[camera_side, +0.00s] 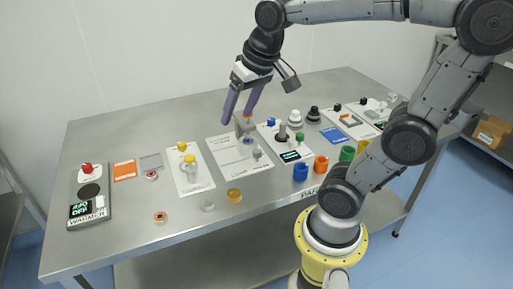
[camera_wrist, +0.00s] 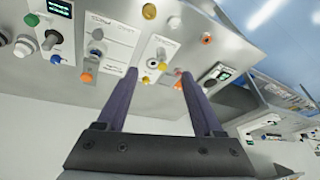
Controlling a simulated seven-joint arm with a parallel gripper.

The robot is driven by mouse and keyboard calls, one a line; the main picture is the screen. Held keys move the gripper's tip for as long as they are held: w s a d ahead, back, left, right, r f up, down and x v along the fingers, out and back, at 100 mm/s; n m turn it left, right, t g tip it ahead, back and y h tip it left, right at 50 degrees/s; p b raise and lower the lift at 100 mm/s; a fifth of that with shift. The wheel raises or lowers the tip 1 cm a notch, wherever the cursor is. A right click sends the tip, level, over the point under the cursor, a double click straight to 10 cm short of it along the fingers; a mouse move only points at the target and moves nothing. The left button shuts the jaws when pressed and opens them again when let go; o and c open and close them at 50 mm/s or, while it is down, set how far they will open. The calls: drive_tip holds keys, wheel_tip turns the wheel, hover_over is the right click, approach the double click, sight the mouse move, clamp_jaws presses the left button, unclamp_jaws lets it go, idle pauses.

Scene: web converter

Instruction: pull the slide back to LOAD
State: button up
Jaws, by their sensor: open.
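The white panel (camera_side: 228,158) with printed lettering lies on the bench below my gripper. A grey block (camera_side: 243,128), which looks like the slide, stands at the panel's far end with a small red-orange part on top. In the wrist view the panel (camera_wrist: 118,32) is left of the fingers, with an orange part (camera_wrist: 87,77) at its end. My gripper (camera_side: 236,117) is open, its two purple fingers pointing down close to the block. The wrist view shows the fingertips (camera_wrist: 157,72) apart with nothing between them.
A panel with yellow knobs (camera_side: 193,181) lies left of the white panel, and a panel with a green display (camera_side: 289,156) lies right. A warmer (camera_side: 88,206) stands at the far left. Blue (camera_side: 300,172) and orange (camera_side: 321,164) cups stand near the front edge.

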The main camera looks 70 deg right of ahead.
drive_tip(key=w+d+f+m+g, duration=0.2)
drive_tip(key=w+d+f+m, duration=0.25)
drive_tip(key=d, duration=0.55)
drive_tip(key=m+g, duration=0.2)
drive_tip(key=m, duration=0.1)
hover_over(257, 150)
wheel_tip(257, 150, down, 7)
drive_tip(key=shift+n+y, duration=0.25)
drive_tip(key=shift+y, duration=0.15)
wheel_tip(257, 150, down, 14)
drive_tip(key=shift+a+r, duration=0.1)
drive_tip(key=shift+r, duration=0.05)
clamp_jaws()
